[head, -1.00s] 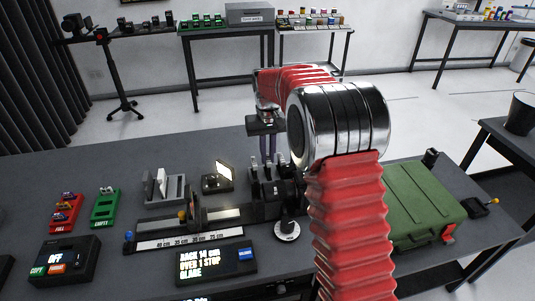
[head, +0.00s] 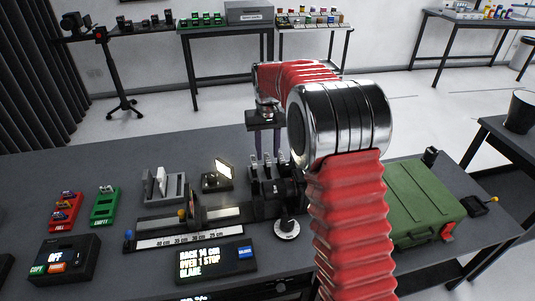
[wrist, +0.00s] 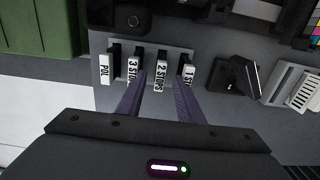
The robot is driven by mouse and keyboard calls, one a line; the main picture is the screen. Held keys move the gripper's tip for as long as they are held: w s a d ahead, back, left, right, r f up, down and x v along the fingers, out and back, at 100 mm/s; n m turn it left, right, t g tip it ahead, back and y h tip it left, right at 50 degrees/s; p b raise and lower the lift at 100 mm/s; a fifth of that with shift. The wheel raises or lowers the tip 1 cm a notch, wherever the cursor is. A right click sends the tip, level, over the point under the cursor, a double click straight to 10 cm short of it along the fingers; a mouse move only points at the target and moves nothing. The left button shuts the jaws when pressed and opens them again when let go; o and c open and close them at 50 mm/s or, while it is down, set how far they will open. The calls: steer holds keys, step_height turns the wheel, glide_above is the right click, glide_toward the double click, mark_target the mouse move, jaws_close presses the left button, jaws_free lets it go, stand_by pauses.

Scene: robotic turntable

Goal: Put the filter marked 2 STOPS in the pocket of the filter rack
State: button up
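The filter marked 2 STOPS (wrist: 160,77) stands in a grey holder (wrist: 178,47) in the wrist view, between filters marked 3 STOPS (wrist: 132,70) and 1 STOP (wrist: 186,77). A POL filter (wrist: 106,69) stands at the left end. My gripper (wrist: 162,84) is open, one purple finger on each side of the 2 STOPS filter's label; contact is not visible. In the head view my gripper (head: 267,158) points down over the dark filters (head: 268,172). I cannot tell for sure which fixture is the filter rack or see its pocket.
A green case (head: 422,205) stands on the right. A lit panel (head: 223,172), a grey rack with white plates (head: 165,188) and a scale rail (head: 190,239) stand left of the filters. A display (head: 215,262) reads "over 1 stop". Open table lies behind.

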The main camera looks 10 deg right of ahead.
step_height(320, 180, up, 12)
stand_by(0.5)
steer(key=shift+r, duration=0.1)
stand_by(0.5)
step_height(320, 180, down, 5)
steer(key=s, duration=0.2)
steer(key=s+r+t, duration=0.2)
steer(key=s, duration=1.5)
steer(key=s+r+t, duration=0.1)
steer(key=s+t, duration=0.2)
steer(key=s, duration=1.4)
steer(key=shift+r+t, duration=0.3)
steer(key=shift+r, duration=0.1)
